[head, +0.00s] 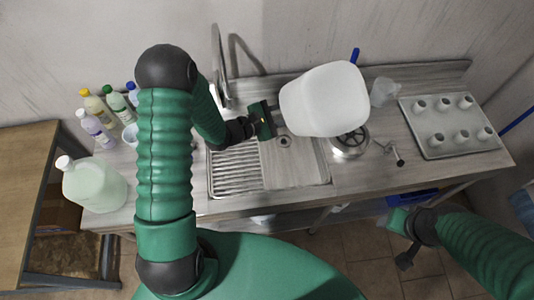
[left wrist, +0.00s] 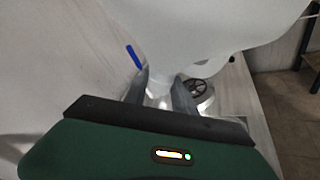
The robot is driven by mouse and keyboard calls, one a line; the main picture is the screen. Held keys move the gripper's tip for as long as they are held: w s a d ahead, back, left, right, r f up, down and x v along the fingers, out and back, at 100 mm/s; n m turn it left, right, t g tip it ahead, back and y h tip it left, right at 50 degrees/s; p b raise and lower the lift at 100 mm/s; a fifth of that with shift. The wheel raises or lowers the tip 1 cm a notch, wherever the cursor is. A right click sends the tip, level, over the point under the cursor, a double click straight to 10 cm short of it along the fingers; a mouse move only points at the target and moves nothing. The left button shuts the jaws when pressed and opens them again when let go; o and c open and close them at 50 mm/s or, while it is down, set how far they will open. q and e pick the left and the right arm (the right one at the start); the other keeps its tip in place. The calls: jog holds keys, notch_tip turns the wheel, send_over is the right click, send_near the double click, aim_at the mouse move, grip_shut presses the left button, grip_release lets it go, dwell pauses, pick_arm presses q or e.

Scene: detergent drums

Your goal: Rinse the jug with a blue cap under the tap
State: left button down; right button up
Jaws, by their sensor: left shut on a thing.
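A large white translucent jug (head: 325,100) is held tilted above the right part of the sink (head: 293,172). My left gripper (head: 273,119) is shut on its narrow end; in the left wrist view the fingers (left wrist: 160,88) close around that part and the jug's body (left wrist: 200,35) spreads above. No blue cap can be made out on the jug; its cap is hidden or unclear. The tap (head: 219,65) rises behind the sink, left of the jug. My right gripper (head: 403,232) is low at the right, in front of the counter, away from the jug; its fingers are unclear.
A second jug (head: 95,186) with a white cap stands on the counter's left end, near several small bottles (head: 100,108). A blue stick-like thing (head: 355,55) shows behind the held jug. A clear pitcher (head: 384,92) and a tray of white-topped items (head: 450,148) are right.

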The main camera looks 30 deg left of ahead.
pick_arm(q)
jog(key=shift+n+p, duration=0.7)
jog(key=shift+p, duration=0.45)
dwell(2.4)
